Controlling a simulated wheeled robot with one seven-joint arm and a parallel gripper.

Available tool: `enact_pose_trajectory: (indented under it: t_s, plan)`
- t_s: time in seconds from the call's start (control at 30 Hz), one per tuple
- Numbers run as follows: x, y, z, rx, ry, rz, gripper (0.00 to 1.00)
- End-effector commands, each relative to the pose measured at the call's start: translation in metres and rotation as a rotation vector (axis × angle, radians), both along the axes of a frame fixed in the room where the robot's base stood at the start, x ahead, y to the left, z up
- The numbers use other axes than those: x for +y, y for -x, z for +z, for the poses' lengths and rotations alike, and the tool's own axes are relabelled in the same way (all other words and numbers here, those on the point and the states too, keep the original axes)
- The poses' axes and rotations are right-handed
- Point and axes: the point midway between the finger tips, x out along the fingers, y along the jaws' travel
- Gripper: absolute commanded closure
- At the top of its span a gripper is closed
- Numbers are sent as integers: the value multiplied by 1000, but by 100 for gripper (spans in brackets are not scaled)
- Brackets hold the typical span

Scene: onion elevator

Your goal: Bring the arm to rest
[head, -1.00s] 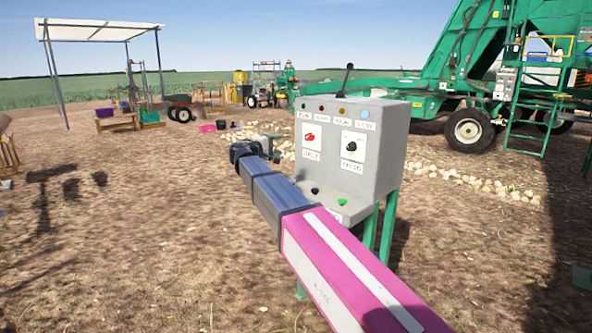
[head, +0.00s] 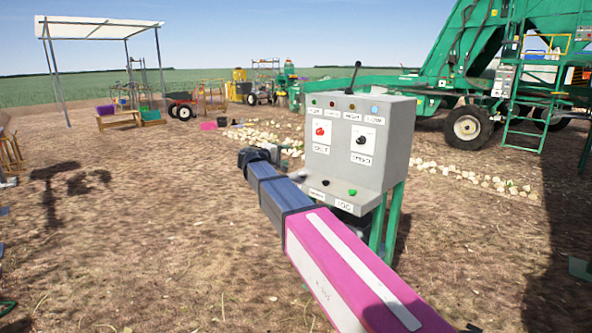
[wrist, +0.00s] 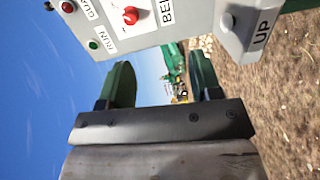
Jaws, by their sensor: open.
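My arm reaches out from the lower right of the head view, with a pink section and dark blue-grey links. Its far end, with my gripper (head: 270,151), is beside the left side of a grey control box (head: 368,150). The fingertips are hard to make out there. In the wrist view my gripper (wrist: 162,82) shows two dark green fingers set wide apart, with nothing between them. The grey control box (wrist: 150,25) fills the top of that view, with a red knob and labels. I cannot tell whether anything touches it.
The control box stands on green legs (head: 393,225) and has a black lever on top. A large green machine (head: 470,60) stands at the back right. Pale onions (head: 265,138) lie in a row behind the box. A white canopy (head: 95,32) stands far left. The ground at left is open.

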Motion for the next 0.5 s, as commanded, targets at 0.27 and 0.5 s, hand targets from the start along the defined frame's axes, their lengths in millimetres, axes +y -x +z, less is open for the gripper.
enact_pose_trajectory:
  t_s: [0.27,0.5]
  plan:
    - [-54,20,-68,102,-135,-44,42]
    - [-129,69,-171,254,-375,-136,42]
